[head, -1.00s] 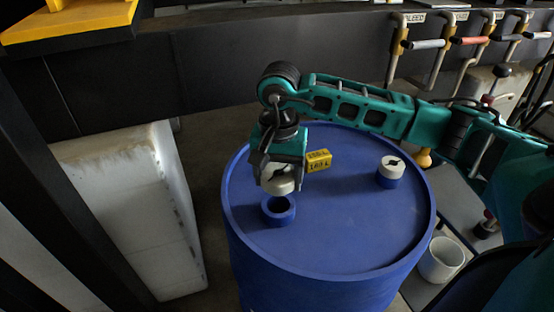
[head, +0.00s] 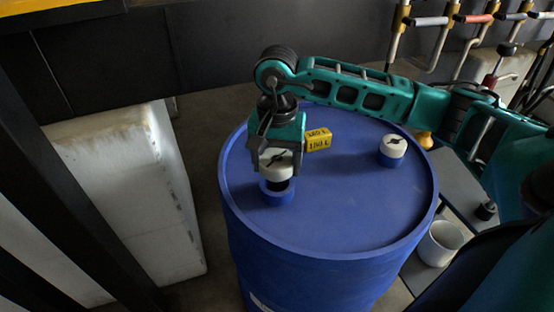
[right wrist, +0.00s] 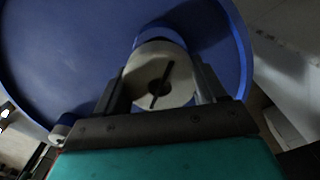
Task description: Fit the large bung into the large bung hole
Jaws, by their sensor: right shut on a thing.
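The large bung (head: 276,160) is a white round cap with a dark slot. My right gripper (head: 277,168) is shut on it, and the bung shows between the fingers in the right wrist view (right wrist: 158,76). The large bung hole (head: 278,192) is a raised blue collar on the lid of the blue drum (head: 345,215). The bung is at the collar, over its far side, with the dark opening showing below it. I cannot tell whether the bung touches the collar. My left gripper is not in view.
Another white slotted bung sits in a blue collar (head: 392,152) on the drum's right side. A yellow label block (head: 318,140) stands close to my right gripper. A white block (head: 125,190) is left of the drum. A white cup (head: 440,243) is at right.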

